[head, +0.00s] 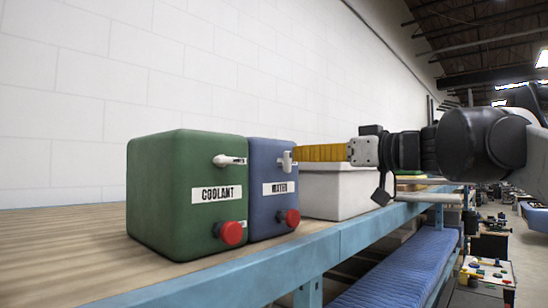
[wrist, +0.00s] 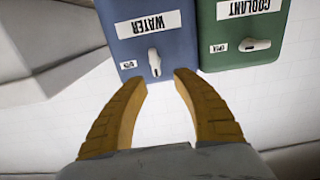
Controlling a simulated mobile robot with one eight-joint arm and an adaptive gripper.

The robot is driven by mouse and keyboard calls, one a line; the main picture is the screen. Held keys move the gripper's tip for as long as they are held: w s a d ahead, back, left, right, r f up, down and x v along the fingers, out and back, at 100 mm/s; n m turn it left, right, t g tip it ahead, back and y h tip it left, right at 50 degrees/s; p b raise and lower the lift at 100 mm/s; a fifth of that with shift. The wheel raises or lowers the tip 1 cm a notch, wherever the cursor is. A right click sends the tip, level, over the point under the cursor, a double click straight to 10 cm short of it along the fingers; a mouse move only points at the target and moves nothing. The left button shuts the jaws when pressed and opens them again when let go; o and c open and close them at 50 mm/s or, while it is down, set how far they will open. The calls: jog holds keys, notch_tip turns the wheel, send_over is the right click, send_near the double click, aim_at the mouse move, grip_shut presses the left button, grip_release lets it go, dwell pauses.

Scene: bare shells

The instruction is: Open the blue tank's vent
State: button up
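The blue tank (head: 268,212), labelled WATER, stands beside the green tank (head: 160,205), labelled COOLANT. The blue tank's white vent lever (head: 287,160) is upright; the green tank's white lever (head: 230,160) lies level. My gripper (head: 302,153) has yellow fingers pointing left toward the blue tank's lever. In the wrist view, which is upside down, my gripper (wrist: 163,80) is open and empty. The blue tank's lever (wrist: 154,62) shows just past the fingertips, roughly between them. I cannot tell whether they touch it. A small tag (wrist: 129,65) sits beside the lever.
Each tank has a red knob low on its front, on the green tank (head: 231,233) and on the blue one (head: 292,218). A pale grey bin (head: 338,192) stands right of the blue tank, under my gripper. The wooden bench top (head: 70,245) is clear at left.

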aim_at(290, 156)
jog(key=x, duration=0.5)
jog(key=shift+w+d+f+p, duration=0.1)
jog(key=shift+w+d+p, duration=0.15)
jog(key=shift+p, duration=0.05)
jog(key=shift+w+a, duration=0.35)
jog(key=shift+a, duration=0.15)
jog(key=shift+w, duration=0.1)
jog(key=shift+d, duration=0.1)
grip_shut()
